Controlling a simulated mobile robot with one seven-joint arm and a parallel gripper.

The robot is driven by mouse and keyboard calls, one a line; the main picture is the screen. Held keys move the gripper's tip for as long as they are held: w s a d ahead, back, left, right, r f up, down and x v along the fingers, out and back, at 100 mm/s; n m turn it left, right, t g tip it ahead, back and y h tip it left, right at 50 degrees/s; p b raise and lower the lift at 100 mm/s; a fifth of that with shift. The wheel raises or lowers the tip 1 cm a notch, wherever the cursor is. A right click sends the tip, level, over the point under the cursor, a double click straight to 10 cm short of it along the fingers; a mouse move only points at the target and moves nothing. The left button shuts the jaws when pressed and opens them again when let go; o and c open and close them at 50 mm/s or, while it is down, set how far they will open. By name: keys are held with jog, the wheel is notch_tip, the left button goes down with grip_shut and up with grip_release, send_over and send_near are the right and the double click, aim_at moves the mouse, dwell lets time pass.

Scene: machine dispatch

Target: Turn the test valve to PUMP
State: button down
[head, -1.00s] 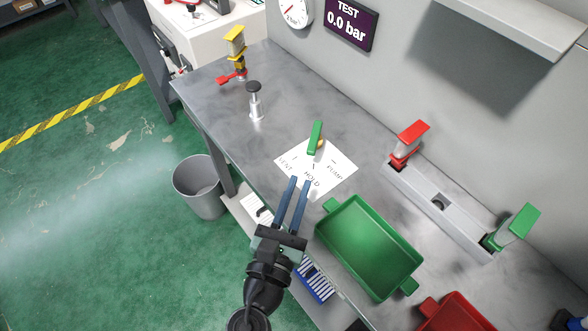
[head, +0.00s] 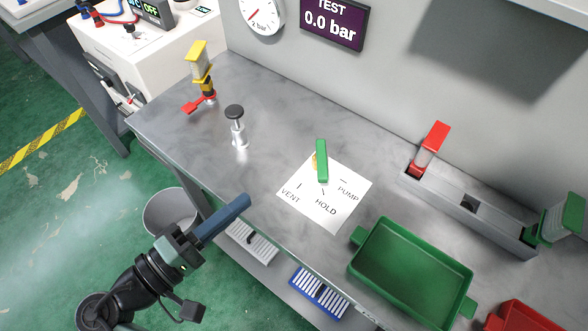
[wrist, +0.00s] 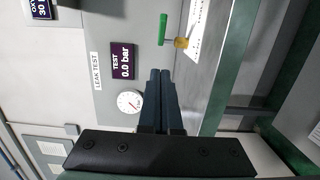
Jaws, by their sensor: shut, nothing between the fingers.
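The test valve has a green lever handle (head: 321,160) on a brass stem at the back edge of a white card (head: 347,213) marked VENT, HOLD and PUMP. The lever's near end points toward the HOLD side of the card. The valve also shows in the wrist view as a green handle (wrist: 163,29) with a brass body (wrist: 181,43). My gripper (head: 244,200) is shut and empty, over the bench's front edge, left of the card and apart from the valve. In the wrist view its blue fingers (wrist: 160,75) lie together.
A display (head: 335,22) reads TEST 0.0 bar, beside a round gauge (head: 262,14). A black-topped post (head: 235,115) and a yellow-and-red fitting (head: 201,72) stand at left. A green tray (head: 365,270) lies right of the card. Bare bench surrounds the card's left side.

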aim_at(321, 165)
jog(key=p+x, duration=0.1)
jog(key=x, duration=0.8)
jog(key=shift+s+d, duration=0.1)
jog(key=shift+s+d+p, duration=0.1)
jog(key=shift+d+p, duration=0.3)
jog(key=shift+d, duration=1.4)
